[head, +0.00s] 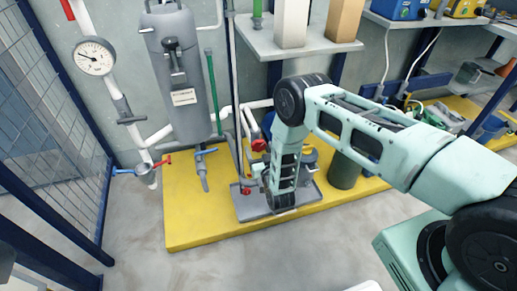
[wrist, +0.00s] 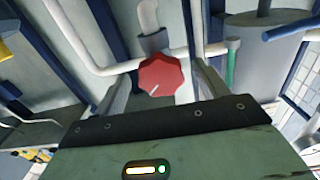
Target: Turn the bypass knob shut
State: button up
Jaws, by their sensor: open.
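A red faceted knob (wrist: 162,74) with a white pointer line sits on a pale pipe in the wrist view. The line slants toward the lower left of that picture. My gripper (wrist: 152,90) is open, with its grey fingers showing on either side of the knob; I cannot tell whether they touch it. In the head view a red knob (head: 259,145) shows beside my arm's wrist, and a second red handle (head: 246,190) is lower down. My fingers are mostly hidden there behind my own wrist.
A grey tank (head: 178,90) and a pressure gauge (head: 95,57) stand to the left. Small red and blue valve levers (head: 140,168) are below them. A dark green cylinder (head: 344,170) stands right of my wrist on the yellow platform (head: 200,232). Bare floor lies in front.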

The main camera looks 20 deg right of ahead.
jog(key=shift+w, duration=1.1)
jog(key=c, duration=1)
jog(key=shift+n, duration=1)
jog(key=n, duration=0.2)
jog(key=shift+n, duration=0.4)
jog(key=shift+d, duration=0.1)
jog(key=o, duration=1)
